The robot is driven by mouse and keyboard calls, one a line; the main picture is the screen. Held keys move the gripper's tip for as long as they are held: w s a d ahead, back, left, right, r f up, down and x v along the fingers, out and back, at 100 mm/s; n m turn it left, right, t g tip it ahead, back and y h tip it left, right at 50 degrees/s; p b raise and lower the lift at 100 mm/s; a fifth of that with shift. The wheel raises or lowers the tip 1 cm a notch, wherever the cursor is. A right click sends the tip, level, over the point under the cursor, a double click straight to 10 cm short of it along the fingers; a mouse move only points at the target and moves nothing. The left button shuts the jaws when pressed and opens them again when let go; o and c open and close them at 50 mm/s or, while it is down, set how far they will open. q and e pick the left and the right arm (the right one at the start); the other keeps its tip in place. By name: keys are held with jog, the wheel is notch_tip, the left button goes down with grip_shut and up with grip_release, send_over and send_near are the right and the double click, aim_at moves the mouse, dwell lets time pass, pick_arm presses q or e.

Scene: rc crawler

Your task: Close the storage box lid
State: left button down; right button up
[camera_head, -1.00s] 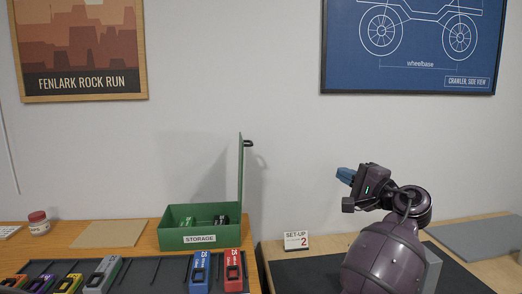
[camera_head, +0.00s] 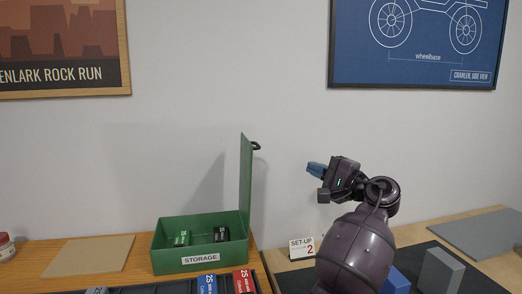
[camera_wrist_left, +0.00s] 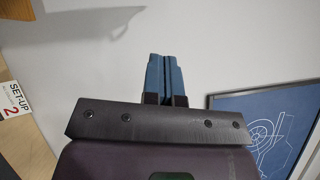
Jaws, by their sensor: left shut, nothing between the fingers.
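The green storage box (camera_head: 165,262) stands on the wooden table with a white STORAGE label on its front. Its lid (camera_head: 246,190) is open and stands nearly upright at the box's right side, with a dark handle (camera_head: 256,146) at its top edge. Inside lie a green-labelled item (camera_head: 181,238) and a dark item (camera_head: 221,234). My left gripper (camera_head: 313,168) is to the right of the lid, a little below handle height and apart from it. Its blue fingers are shut and empty, also seen in the left wrist view (camera_wrist_left: 164,70). My right gripper is not in view.
A SET-UP 2 card (camera_head: 301,248) stands right of the box, below my left gripper. A blue block (camera_head: 396,281) and a grey block (camera_head: 438,272) sit on the dark mat. A tan board (camera_head: 88,254) lies left of the box. The wall is behind.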

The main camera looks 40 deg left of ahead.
pick_arm(q)
jog(key=s+p+x, duration=0.1)
jog(key=s+x, duration=0.1)
jog(key=x, duration=1.1)
jog(key=shift+s+r, duration=0.3)
jog(key=shift+s, duration=0.1)
jog(key=shift+a, duration=0.25)
